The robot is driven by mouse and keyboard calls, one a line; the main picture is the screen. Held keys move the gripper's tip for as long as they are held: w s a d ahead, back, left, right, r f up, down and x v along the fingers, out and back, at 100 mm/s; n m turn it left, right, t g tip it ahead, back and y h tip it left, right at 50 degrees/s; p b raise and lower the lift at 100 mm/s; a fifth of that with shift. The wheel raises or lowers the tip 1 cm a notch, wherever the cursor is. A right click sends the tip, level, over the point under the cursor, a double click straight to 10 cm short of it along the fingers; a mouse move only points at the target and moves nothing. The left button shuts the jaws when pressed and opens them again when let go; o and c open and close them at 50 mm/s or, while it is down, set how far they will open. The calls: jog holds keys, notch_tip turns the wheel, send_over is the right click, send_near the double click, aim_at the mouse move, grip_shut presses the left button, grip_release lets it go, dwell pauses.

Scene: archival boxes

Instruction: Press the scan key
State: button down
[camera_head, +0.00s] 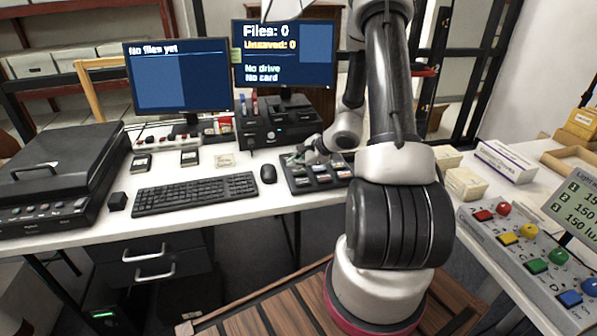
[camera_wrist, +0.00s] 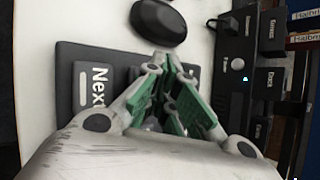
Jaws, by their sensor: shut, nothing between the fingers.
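A dark key pad (camera_head: 292,183) with several labelled keys lies on the white desk, right of the mouse. In the wrist view the pad (camera_wrist: 112,55) shows one large key labelled "Next" (camera_wrist: 95,92). I cannot make out which key reads scan; the small labels are blurred in the head view, and my gripper hides much of the pad in the wrist view. My gripper (camera_head: 303,158) is over the far left part of the pad. In the wrist view its green-padded fingers (camera_wrist: 175,72) are shut and empty beside the "Next" key. Contact with a key cannot be told.
The mouse (camera_head: 268,174) and keyboard (camera_head: 195,194) lie left of the pad. A black drive unit (camera_head: 270,135) with keys stands behind it, below a monitor (camera_head: 284,55). A flatbed scanner (camera_head: 60,165) is at far left. A button console (camera_head: 530,250) is at right.

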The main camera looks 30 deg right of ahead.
aim_at(297, 172)
jog(key=shift+f, duration=0.45)
dwell(0.6)
jog(key=shift+r, duration=0.9)
jog(key=shift+r, duration=2.5)
